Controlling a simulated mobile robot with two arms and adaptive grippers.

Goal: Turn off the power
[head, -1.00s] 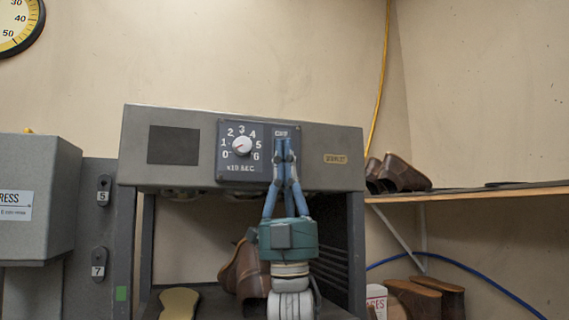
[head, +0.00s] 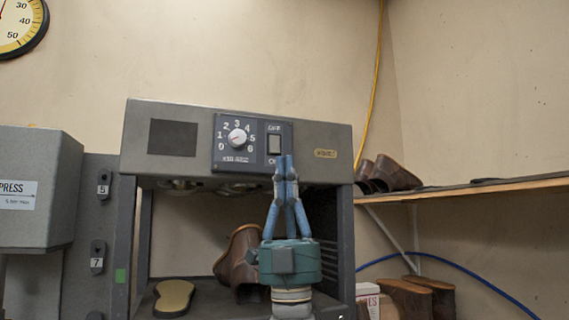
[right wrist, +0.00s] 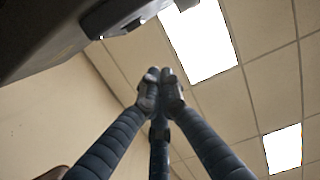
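The power switch (head: 274,144) is a dark rocker on the machine's front panel, right of the timer dial (head: 237,138), with a label above it and a partly hidden one below. My right gripper (head: 285,160) points up just below and right of the switch, in front of the panel's lower edge. Its blue fingers are together with nothing between them. In the right wrist view the closed fingertips (right wrist: 160,78) point toward the ceiling, with the machine's dark underside (right wrist: 60,35) at upper left. Whether the fingers touch the panel cannot be told. My left gripper is not in view.
The grey machine housing (head: 330,140) overhangs an open bay holding a brown boot (head: 237,262) and a tan sole (head: 174,297). A grey press (head: 35,215) stands left. A wooden shelf (head: 470,190) with shoes is at right.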

